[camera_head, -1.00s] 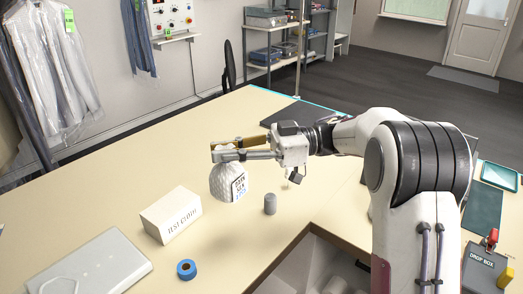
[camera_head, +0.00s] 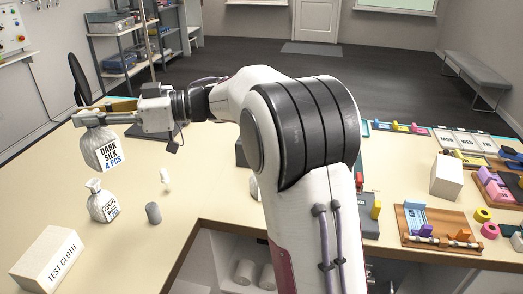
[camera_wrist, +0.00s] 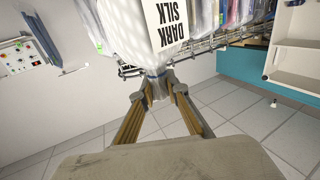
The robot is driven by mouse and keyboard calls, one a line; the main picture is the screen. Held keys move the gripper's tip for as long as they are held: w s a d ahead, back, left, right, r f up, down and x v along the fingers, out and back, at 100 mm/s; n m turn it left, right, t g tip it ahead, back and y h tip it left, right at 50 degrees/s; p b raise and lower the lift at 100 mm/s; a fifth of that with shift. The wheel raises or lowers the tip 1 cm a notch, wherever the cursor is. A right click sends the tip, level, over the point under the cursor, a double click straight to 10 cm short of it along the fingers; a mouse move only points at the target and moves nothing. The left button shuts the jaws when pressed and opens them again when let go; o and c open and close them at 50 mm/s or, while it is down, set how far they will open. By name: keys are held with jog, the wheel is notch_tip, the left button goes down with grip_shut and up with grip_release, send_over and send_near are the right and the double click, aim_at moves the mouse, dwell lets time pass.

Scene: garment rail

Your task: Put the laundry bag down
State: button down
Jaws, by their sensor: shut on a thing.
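The laundry bag (camera_head: 98,152), white and labelled "DARK SILK 4 PCS", hangs at the far left in the head view. My gripper (camera_head: 82,117) is shut on its gathered neck, and the bag appears to hang above the table (camera_head: 205,160). In the wrist view, the gripper (camera_wrist: 159,88) pinches the neck and the bag (camera_wrist: 145,30) fills the top middle, its label upside down. A second, smaller tied bag (camera_head: 103,204) with a label stands on the table just below.
A white "TEST CLOTH" box (camera_head: 50,262) and a grey cylinder (camera_head: 153,213) stand near the second bag. A small white item (camera_head: 165,178) stands beyond. The right side holds a wooden tray (camera_head: 412,236), coloured blocks and a white box (camera_head: 446,176).

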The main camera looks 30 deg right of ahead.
aim_at(106, 126)
jog(key=w+m+t+h, duration=0.1)
jog(key=w+d+f+m+t, duration=0.1)
jog(key=t, duration=0.1)
jog(key=w+d+m+t+h, duration=0.1)
jog(key=shift+d+f+t+h, duration=0.2)
jog(key=shift+f+t+h, duration=0.1)
jog(key=shift+f, duration=0.05)
jog(key=s+d+f+m+t+h, duration=0.2)
jog(key=d+f+m+t+h, duration=0.35)
jog(key=f, duration=0.55)
jog(key=s+d+f+m+t+h, duration=0.2)
jog(key=d+f+m+h, duration=0.45)
jog(key=f+h, duration=0.35)
jog(key=d+r+m+g+h, duration=0.45)
jog(key=d+r+h, duration=0.2)
jog(key=d, duration=0.55)
jog(key=d+r+m+g+h, duration=0.3)
jog(key=d+r+m+h, duration=0.3)
jog(key=d, duration=0.5)
jog(key=s+d+f+m+g+h, duration=0.2)
jog(key=s+d+m+g, duration=0.1)
jog(key=s+d+g, duration=0.2)
jog(key=s+d+f+m+g+h, duration=0.2)
jog(key=s+d+f+m+g, duration=0.1)
jog(key=s+d+g, duration=0.3)
jog(key=shift+s+d+f, duration=0.25)
jog(key=shift+s+d, duration=0.7)
jog(key=shift+d, duration=0.1)
